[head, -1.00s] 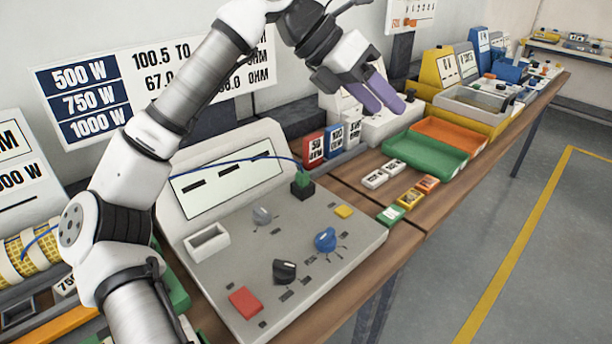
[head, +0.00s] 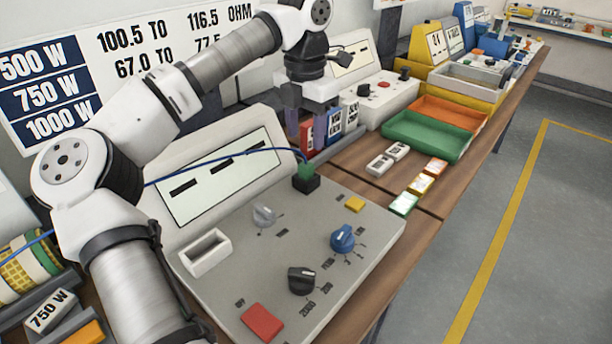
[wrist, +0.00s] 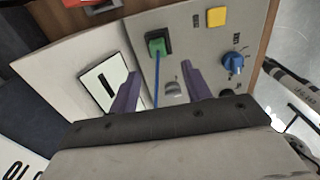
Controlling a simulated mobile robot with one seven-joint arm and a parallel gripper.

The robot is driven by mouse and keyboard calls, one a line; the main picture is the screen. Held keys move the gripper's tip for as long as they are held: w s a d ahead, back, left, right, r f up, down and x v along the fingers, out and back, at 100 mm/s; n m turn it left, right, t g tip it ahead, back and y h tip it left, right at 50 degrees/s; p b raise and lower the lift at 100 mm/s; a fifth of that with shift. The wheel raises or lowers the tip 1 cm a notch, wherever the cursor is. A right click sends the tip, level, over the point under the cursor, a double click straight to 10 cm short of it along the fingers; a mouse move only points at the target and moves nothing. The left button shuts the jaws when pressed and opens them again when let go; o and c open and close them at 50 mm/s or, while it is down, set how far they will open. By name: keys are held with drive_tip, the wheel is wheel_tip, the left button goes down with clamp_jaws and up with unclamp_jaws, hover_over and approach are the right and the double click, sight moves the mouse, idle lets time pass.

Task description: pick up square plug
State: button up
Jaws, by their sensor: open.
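The square plug (head: 304,169) is a small green block standing in a black square socket (head: 307,184) at the back right of the grey console (head: 370,222). A thin blue cable (head: 225,159) runs from it to the left. The plug also shows in the wrist view (wrist: 156,46), beyond the fingertips, with the cable running down between the fingers. My gripper (head: 319,140) is open and empty, its purple fingers pointing down behind and above the plug in the head view. The fingers (wrist: 161,72) stand apart in the wrist view.
The console carries a grey knob (head: 264,215), a blue knob (head: 342,238), a black knob (head: 301,280), a yellow button (head: 355,204), a red switch (head: 262,322) and a white open box (head: 205,252). Upright labelled boxes (head: 349,116) stand close by my gripper. A green tray (head: 425,136) lies to the right.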

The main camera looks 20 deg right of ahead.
sight(306, 164)
drive_tip(key=f, duration=0.3)
drive_tip(key=f+p, duration=0.1)
drive_tip(key=f, duration=0.3)
drive_tip(key=shift+w+d+f, duration=0.15)
drive_tip(key=shift+w+f, duration=0.05)
drive_tip(key=shift+f, duration=0.05)
clamp_jaws()
drive_tip(key=shift+r, duration=0.1)
